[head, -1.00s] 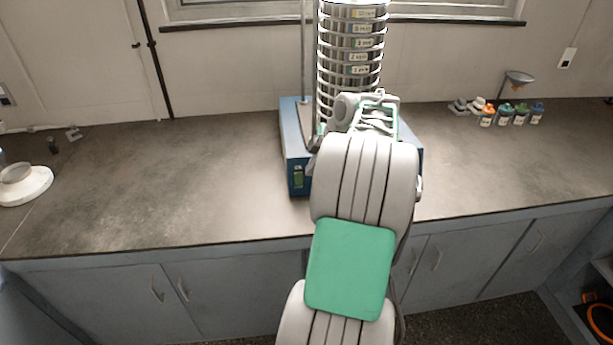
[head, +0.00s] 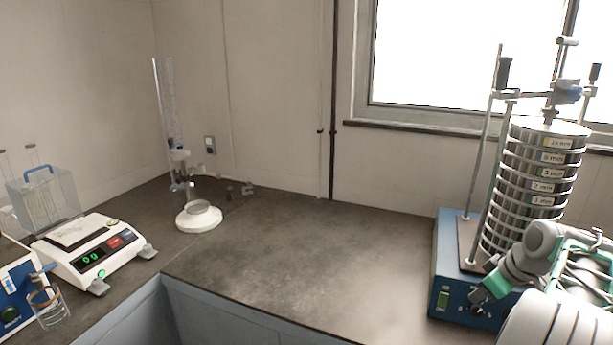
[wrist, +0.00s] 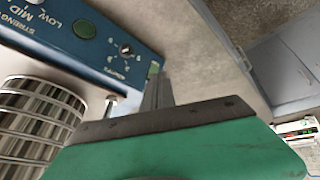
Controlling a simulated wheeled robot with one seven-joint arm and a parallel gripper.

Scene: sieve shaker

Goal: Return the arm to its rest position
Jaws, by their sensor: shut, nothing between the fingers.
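My arm shows at the lower right of the head view, in front of the sieve shaker. My gripper (wrist: 157,92) shows in the wrist view, its fingers together and empty, close to the shaker's blue base (wrist: 85,32) in the picture. I cannot tell whether they touch. In the head view the blue base (head: 450,262) stands on the counter with a round stack of metal sieves (head: 530,170) upright on it. The stack also shows at the left of the wrist view (wrist: 40,115). My arm hides part of the base's right side.
A white balance (head: 95,250) and a glass beaker (head: 50,308) stand at the left. A white round-based stand (head: 199,218) with a clear tube is at the back corner. The counter (head: 310,255) between it and the shaker is clear.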

